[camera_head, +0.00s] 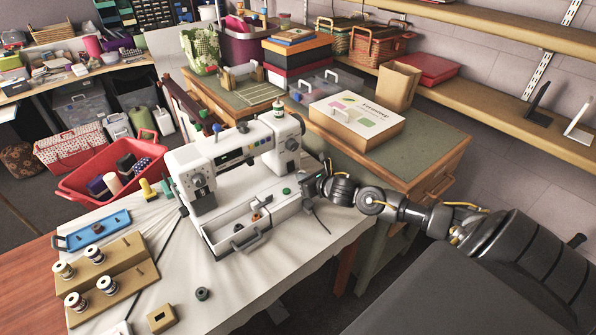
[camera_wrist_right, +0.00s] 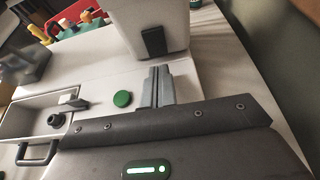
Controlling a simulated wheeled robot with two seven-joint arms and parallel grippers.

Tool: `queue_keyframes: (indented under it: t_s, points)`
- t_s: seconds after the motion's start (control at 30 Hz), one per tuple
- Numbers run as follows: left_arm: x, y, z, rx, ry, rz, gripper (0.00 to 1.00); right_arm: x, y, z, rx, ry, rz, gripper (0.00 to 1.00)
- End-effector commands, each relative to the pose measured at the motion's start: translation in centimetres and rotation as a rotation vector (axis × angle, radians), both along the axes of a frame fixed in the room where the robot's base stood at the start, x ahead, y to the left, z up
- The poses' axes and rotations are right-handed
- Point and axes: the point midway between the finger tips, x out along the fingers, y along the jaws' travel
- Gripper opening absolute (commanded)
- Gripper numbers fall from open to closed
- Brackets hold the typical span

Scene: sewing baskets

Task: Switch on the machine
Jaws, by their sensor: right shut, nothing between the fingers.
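The white sewing machine (camera_head: 205,158) stands on a pale cloth on the table in the head view. A round green button (camera_head: 286,191) sits on the right end of its base; the button (camera_wrist_right: 122,98) also shows clearly in the wrist view. My right gripper (camera_head: 311,190) is at the right end of the machine's base, close to the button. In the wrist view my right gripper's fingers (camera_wrist_right: 158,82) are together and empty, just right of the button. I cannot tell whether they touch the machine. My left gripper is not in view.
An open compartment (camera_wrist_right: 32,112) lies left of the button. A brown rack (camera_head: 125,262) of thread spools, a blue tray (camera_head: 92,232) and a red basket (camera_head: 75,185) are left of the machine. A wooden cabinet (camera_head: 420,165) with a white-topped box (camera_head: 357,118) stands behind my right arm.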

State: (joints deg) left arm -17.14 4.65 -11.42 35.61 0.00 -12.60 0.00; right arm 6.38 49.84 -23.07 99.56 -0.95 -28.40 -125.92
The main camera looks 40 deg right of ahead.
Motion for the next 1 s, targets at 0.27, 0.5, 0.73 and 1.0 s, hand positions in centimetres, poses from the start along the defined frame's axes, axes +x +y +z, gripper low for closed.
queue_keyframes:
  t_s: [0.27, 0.5, 0.73, 1.0]
  points:
    - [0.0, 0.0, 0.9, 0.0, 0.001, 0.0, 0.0, 2.5, 0.0, -0.2, 0.0, -0.001, 0.0, 0.0]
    - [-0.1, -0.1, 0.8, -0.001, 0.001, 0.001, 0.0, 2.7, 0.0, -0.3, -0.001, -0.001, 0.001, 0.0]
    - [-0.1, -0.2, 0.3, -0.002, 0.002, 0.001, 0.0, 2.8, 0.0, -0.6, -0.001, -0.008, 0.0, 0.0]
    - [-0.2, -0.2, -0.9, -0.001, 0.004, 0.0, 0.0, 3.1, 0.0, -0.4, -0.001, -0.044, -0.001, 0.0]
